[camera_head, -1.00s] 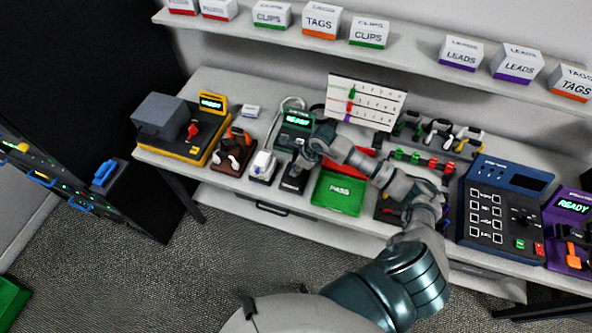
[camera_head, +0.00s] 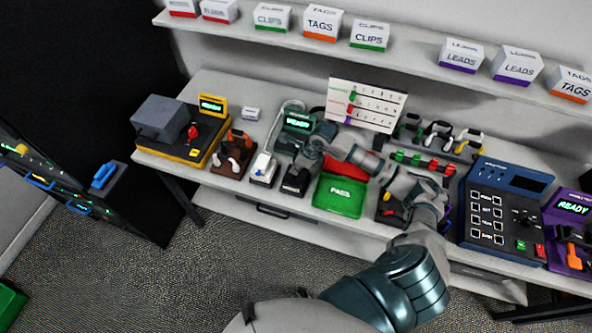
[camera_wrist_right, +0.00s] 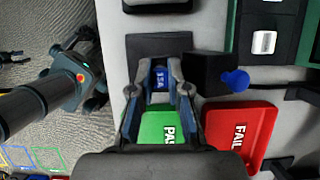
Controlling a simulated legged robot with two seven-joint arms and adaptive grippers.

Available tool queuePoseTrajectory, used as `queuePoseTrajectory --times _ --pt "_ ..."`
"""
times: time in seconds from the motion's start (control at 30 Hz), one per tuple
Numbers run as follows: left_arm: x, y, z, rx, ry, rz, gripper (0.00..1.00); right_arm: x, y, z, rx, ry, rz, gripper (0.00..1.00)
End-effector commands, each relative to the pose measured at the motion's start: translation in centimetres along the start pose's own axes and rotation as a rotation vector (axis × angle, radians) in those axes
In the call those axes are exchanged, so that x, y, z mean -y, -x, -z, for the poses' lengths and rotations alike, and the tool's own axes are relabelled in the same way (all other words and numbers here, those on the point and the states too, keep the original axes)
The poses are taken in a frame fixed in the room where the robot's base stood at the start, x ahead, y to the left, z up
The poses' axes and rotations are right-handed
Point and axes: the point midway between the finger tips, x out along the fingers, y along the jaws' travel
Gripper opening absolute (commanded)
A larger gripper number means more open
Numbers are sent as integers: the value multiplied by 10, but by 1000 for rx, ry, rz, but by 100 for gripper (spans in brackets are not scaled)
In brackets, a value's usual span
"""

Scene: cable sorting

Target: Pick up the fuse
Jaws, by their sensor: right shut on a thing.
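My right gripper (camera_wrist_right: 160,85) is shut on the fuse (camera_wrist_right: 160,77), a small blue piece marked 15A, held between the fingertips in the right wrist view. In the head view my right gripper (camera_head: 308,155) is above the bench, behind the green PASS tray, and the fuse cannot be made out there. A dark gripper (camera_wrist_right: 85,72), which looks like my left one, shows at the left of the wrist view; its finger opening is unclear.
The green PASS tray (camera_head: 340,195) and red FAIL tray (camera_wrist_right: 240,135) lie close by. A black block (camera_wrist_right: 207,72) with a blue knob is right of the fingertips. A small black device (camera_head: 295,181) stands at the bench front. The blue tester (camera_head: 500,215) is farther right.

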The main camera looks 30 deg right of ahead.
Motion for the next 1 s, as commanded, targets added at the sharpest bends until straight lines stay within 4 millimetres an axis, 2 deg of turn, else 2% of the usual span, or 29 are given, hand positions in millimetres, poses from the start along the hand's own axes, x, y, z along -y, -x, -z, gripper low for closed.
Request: queuePoseTrajectory --times 0.07,0.17,0.5,0.6,0.8,1.0 --pt "0 -5 -1 1 0 0 41 1 10 -4 2 3 3 0" --pt "0 -8 -2 2 0 0 41 -17 14 6 -2 5 0 0" --pt "0 -28 -6 5 0 0 41 -96 37 44 -2 7 -2 0" --pt "0 -32 -6 6 0 0 41 -114 44 52 -1 5 -2 0" --pt "1 -36 -7 7 0 1 41 -135 53 60 1 2 -1 0" --pt "2 -32 -7 6 0 2 41 -139 64 59 1 1 0 0"
